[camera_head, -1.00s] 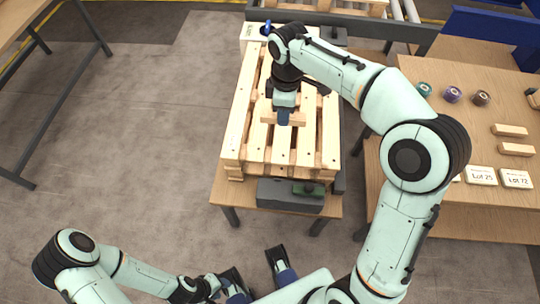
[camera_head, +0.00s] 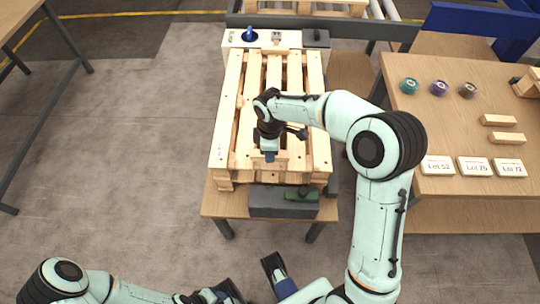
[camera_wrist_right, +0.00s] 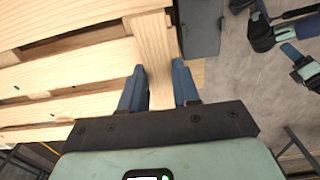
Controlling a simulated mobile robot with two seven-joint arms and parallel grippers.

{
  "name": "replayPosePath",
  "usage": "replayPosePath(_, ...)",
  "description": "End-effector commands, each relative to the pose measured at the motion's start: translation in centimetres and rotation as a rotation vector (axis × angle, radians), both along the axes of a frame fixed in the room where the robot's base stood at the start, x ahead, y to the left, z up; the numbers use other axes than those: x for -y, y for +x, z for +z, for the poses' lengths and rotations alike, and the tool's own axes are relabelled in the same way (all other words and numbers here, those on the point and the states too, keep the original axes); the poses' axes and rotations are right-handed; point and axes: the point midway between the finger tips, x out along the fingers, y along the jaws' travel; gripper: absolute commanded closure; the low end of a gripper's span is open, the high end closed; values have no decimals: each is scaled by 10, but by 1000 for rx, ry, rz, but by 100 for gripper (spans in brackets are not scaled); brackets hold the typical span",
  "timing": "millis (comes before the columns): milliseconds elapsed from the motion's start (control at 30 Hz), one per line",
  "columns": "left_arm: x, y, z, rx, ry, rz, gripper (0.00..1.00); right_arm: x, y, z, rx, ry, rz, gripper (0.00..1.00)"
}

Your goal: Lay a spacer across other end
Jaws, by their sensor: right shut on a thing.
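My right gripper (camera_head: 270,157) is shut on a wooden spacer (camera_head: 284,157) over the near end of the slatted pallet (camera_head: 232,80). In the right wrist view, the spacer (camera_wrist_right: 155,45) runs out between the two blue fingertips (camera_wrist_right: 160,85), crosswise to the pallet boards (camera_wrist_right: 80,70). I cannot tell whether it touches the boards. The arm hides part of the pallet. My left gripper (camera_head: 252,280) is low in the head view, open and empty, away from the pallet.
Two more wooden blocks (camera_head: 507,138) lie on the right table (camera_head: 430,120), with tape rolls (camera_head: 438,88) and lot cards (camera_head: 474,167). A dark box with a green item (camera_head: 285,202) sits at the pallet's near edge. A white panel with a blue knob (camera_head: 249,35) stands beyond the far end.

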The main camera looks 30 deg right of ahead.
Motion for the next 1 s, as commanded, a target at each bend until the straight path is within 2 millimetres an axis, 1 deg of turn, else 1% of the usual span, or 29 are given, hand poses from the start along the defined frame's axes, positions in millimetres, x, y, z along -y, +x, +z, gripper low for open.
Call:
replayPosePath(33, 0, 1, -3, 2, 0, 1, 57, 0, -1, -12, -5, 0, 1, 99)
replayPosePath(100, 0, 1, -4, 5, 1, 1, 57, 0, -1, -22, -4, -1, 1, 99)
replayPosePath(200, 0, 2, -5, 7, 1, 1, 57, 0, 0, -30, -2, 0, 1, 99)
replayPosePath(467, 0, 2, -4, 7, 1, 1, 57, 0, 0, -30, -1, -1, 0, 99)
replayPosePath(600, 0, 3, -6, 9, 1, 2, 57, 0, 0, -34, -1, 0, 0, 99)
replayPosePath(633, 0, 3, -6, 10, 2, 2, 57, 0, 0, -34, -1, 0, 0, 63)
replayPosePath(700, 0, 3, -6, 9, 1, 2, 57, 0, 0, -33, -1, 0, 0, 44)
replayPosePath(1000, 0, 2, -5, 9, 1, 2, 57, 0, 0, -32, 0, 0, 0, 44)
